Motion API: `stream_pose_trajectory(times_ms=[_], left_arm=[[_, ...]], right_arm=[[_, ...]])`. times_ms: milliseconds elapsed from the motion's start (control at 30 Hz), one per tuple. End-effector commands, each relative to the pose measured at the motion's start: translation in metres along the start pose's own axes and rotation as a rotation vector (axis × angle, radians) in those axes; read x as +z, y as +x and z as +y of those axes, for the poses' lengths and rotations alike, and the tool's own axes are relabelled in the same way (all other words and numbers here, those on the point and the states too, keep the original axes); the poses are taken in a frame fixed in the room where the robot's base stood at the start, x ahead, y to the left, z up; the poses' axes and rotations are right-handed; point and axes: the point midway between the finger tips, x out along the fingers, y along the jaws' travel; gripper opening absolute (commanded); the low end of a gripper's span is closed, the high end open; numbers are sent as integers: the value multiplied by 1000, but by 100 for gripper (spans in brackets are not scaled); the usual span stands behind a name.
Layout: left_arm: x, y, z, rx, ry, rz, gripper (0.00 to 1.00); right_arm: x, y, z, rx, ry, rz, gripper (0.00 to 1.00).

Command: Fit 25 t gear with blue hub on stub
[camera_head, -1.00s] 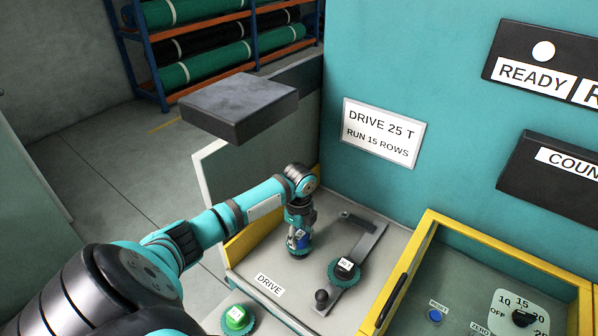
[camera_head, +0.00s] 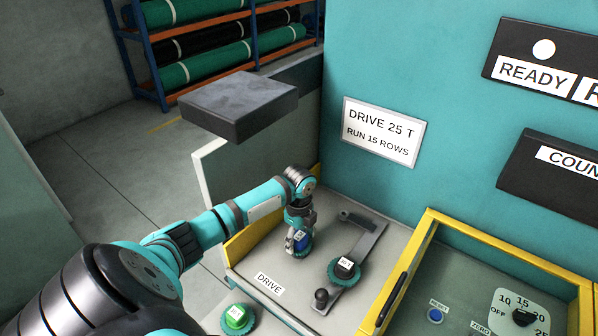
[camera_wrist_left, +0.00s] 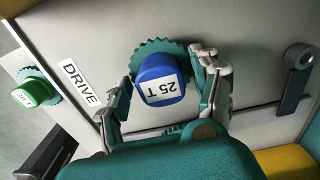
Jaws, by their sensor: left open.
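The 25 T gear has a blue hub (camera_wrist_left: 160,82) and a dark green toothed rim (camera_wrist_left: 150,50). It faces my left wrist camera, with "25 T" on the hub's top. My left gripper (camera_wrist_left: 165,95) is open, one finger on each side of the hub. Whatever is under the gear, including any stub there, is hidden. My right gripper is not in view.
A gear with a black hub (camera_head: 346,267) sits by a grey bar (camera_head: 362,242), near a black knob (camera_head: 321,296). A green-hub gear (camera_head: 237,317) is at the front left. A yellow-framed cover (camera_head: 436,222) stands at right. The sign (camera_head: 381,132) reads "DRIVE 25 T".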

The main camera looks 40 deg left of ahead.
Motion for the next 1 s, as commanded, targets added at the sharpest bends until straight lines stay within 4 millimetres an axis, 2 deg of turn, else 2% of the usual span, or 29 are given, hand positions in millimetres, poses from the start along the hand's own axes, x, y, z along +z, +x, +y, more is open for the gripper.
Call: stream_pose_trajectory(times_ms=[167,500,633,800,1000], left_arm=[[0,-14,-1,-5,0,0,64],[1,-84,-2,-6,0,-1,64],[0,-105,-1,-5,1,-1,64],[0,-119,-1,-3,0,0,64],[0,-121,0,-2,0,0,64]], right_arm=[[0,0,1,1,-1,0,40],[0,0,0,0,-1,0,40],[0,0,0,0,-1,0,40],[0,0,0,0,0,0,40],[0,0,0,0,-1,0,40]])
